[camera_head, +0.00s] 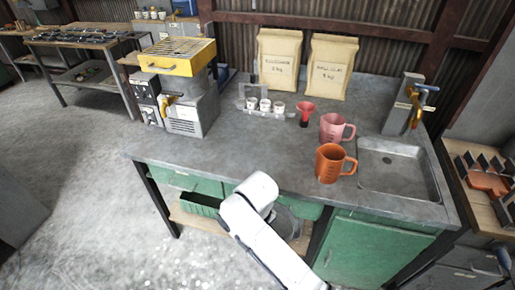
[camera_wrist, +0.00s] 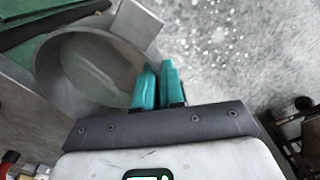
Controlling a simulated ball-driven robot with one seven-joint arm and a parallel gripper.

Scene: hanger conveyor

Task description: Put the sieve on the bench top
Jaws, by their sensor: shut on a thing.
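The sieve (camera_wrist: 48,67) is a round grey metal pan with a tall wall, at the left of the wrist view. My gripper (camera_wrist: 159,84) has teal fingers shut on the sieve at the right side of its wall. In the head view my white arm hides the gripper. A grey rounded part, likely the sieve (camera_head: 291,222), shows beside the arm below the bench's front edge, mostly hidden. The bench top (camera_head: 240,143) is a grey slab, with bare room at its front left and middle.
An orange jug (camera_head: 328,165) and a pink jug (camera_head: 331,127) stand beside the sink (camera_head: 398,169). A red funnel (camera_head: 306,110), small white cups (camera_head: 265,105) and two paper bags (camera_head: 279,60) stand farther back. A yellow-topped machine (camera_head: 186,100) occupies the left end.

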